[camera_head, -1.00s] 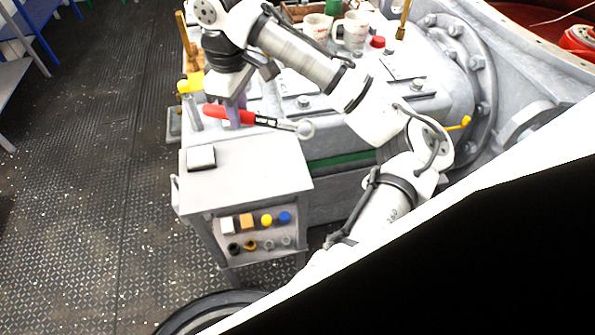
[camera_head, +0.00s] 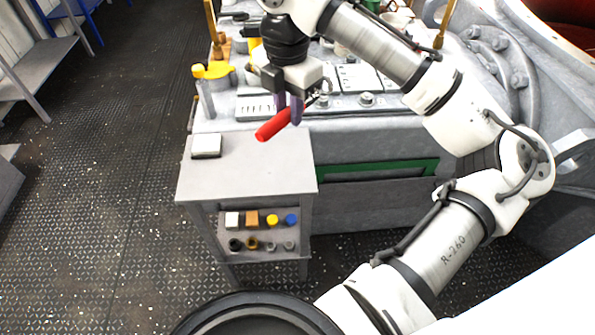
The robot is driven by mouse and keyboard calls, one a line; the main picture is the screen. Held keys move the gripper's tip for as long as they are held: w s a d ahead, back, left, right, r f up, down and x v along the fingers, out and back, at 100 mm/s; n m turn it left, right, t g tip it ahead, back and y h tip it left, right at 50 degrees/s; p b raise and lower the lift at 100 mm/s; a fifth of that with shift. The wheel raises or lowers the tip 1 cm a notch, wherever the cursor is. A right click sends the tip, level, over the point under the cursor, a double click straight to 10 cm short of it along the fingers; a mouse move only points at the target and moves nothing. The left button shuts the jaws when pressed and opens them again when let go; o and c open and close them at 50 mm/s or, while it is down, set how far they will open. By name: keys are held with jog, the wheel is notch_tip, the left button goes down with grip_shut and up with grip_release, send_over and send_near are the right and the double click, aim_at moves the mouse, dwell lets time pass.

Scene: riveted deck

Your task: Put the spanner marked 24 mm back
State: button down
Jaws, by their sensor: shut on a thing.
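My gripper (camera_head: 289,112) is shut on a spanner with a red handle (camera_head: 271,126). The spanner is tilted, its red end pointing down and left toward me and its metal ring end (camera_head: 322,88) up and right, partly behind the fingers. It appears in front of the grey machine bed (camera_head: 350,118), near the back edge of the small grey table (camera_head: 240,170). I cannot read any size mark on it. A pale slotted plate (camera_head: 257,108) with dark marks lies on the machine bed just left of the gripper.
A yellow-topped post (camera_head: 205,90) stands on the left of the bed. Bolts (camera_head: 366,99) stick up on the right. Open deck lies left.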

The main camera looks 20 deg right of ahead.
notch_tip(320, 180, down, 18)
jog(key=shift+r, duration=0.15)
dwell(0.3)
jog(key=shift+f, duration=0.6)
jog(key=c, duration=1.2)
grip_release()
notch_tip(320, 180, up, 13)
jog(key=shift+r, duration=0.15)
jog(key=shift+a, duration=0.1)
